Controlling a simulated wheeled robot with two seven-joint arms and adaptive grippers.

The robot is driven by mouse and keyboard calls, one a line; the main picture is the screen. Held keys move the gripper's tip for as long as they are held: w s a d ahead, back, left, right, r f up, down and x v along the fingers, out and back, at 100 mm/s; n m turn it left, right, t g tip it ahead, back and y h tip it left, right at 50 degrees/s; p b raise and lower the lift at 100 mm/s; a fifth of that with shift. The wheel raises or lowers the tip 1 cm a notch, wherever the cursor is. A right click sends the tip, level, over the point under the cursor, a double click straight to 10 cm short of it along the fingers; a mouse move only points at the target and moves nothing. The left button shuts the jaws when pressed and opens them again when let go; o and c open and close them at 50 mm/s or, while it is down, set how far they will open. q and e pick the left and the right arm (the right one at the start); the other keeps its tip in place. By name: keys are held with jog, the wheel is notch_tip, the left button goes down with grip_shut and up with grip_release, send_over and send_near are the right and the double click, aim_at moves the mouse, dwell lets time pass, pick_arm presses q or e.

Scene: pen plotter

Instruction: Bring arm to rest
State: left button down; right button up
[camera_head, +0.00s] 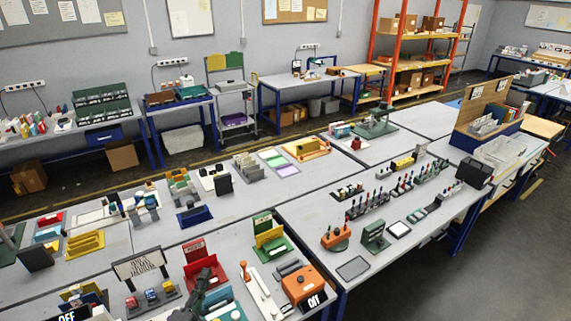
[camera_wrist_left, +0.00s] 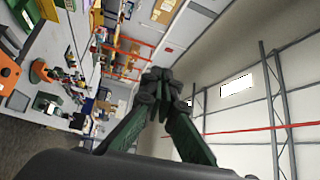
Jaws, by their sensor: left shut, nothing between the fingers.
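My left gripper (camera_head: 205,277) is at the bottom middle of the head view, raised in front of a red holder (camera_head: 196,254). In the left wrist view its two dark green fingers meet at the tips (camera_wrist_left: 161,84), shut with nothing between them. The wrist camera looks sideways across the room, toward the ceiling and far wall. A white and green device (camera_head: 222,303) stands just right of the gripper and is partly cut by the frame's bottom edge. I cannot tell whether the gripper touches anything near it. My right gripper is not in view.
An orange box with a display reading OFF (camera_head: 302,284) stands right of the gripper. Green-based holders (camera_head: 270,238) stand behind. Orange shelving (camera_head: 415,50) stands far back.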

pick_arm(q)
jog(key=s+a+f+n+g+y, duration=0.3)
jog(key=s+a+f+n+g, duration=0.15)
jog(key=a+f+n, duration=0.35)
jog(key=s+a+f+n+g+y, duration=0.35)
jog(key=s+a+f+n, duration=0.2)
jog(key=f, duration=0.35)
jog(key=s+d+f+n+g+h, duration=0.1)
jog(key=s+f+n+g, duration=0.1)
jog(key=s+f+g, duration=0.5)
jog(key=s+f+n+h, duration=0.25)
jog(key=s+f, duration=0.25)
jog(key=s, duration=0.6)
jog(key=s+d+f+g+b, duration=0.15)
jog(key=f+b, duration=0.25)
jog(key=f, duration=1.5)
jog(key=s+f+g+b, duration=0.15)
jog(key=f+b, duration=0.25)
jog(key=f, duration=1.6)
jog(key=s+f+m+b, duration=0.1)
jog(key=s+f+b, duration=0.4)
jog(key=s+f, duration=1.4)
notch_tip(320, 180, down, 3)
jog(key=shift+d+f+b, duration=0.2)
jog(key=shift+b, duration=0.15)
